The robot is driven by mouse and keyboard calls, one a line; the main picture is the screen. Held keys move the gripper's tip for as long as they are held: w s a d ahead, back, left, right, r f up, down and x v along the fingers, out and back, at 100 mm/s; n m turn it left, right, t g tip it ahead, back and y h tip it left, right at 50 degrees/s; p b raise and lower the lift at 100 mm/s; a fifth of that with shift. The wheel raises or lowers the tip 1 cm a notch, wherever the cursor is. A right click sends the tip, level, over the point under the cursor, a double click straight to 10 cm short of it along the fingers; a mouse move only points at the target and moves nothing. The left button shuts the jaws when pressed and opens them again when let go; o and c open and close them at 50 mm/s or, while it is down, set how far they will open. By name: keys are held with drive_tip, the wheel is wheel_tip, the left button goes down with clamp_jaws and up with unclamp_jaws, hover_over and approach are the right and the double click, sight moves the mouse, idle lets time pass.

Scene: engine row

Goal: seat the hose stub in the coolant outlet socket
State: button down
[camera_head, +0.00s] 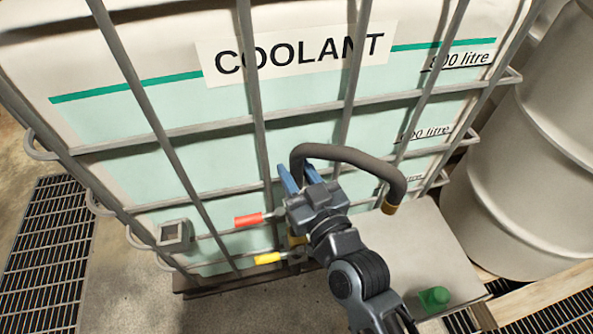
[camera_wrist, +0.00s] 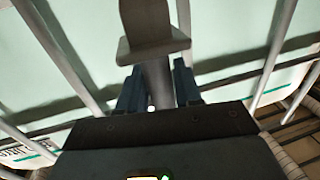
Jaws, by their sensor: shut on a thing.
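The hose stub (camera_head: 345,153) is a dark grey bent tube with a brass-coloured end pointing down at its right. My gripper (camera_head: 298,174) is shut on its left part, in front of the coolant tank's cage. In the wrist view, a grey stem (camera_wrist: 157,84) stands between the blue fingers of my gripper (camera_wrist: 159,92), with a wider dark piece beyond it. The brass end hangs apart from the cage, over the grey box. A brass-coloured fitting (camera_head: 296,240) shows low on the tank, partly hidden behind my gripper. I cannot tell whether it is the coolant outlet socket.
The caged coolant tank (camera_head: 225,110) fills the background. A red handle (camera_head: 249,219) and a yellow handle (camera_head: 267,258) stick out left of my gripper. A large pale drum (camera_head: 540,150) stands at the right.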

drive_tip(key=shift+f+b, duration=3.15)
drive_tip(key=shift+b, duration=0.1)
drive_tip(key=c, duration=0.7)
unclamp_jaws()
drive_tip(key=shift+f, duration=0.15)
drive_tip(key=v, duration=0.7)
drive_tip(key=shift+s+d+b, duration=0.2)
drive_tip(key=shift+s+b, duration=0.15)
drive_tip(key=shift+b, duration=0.05)
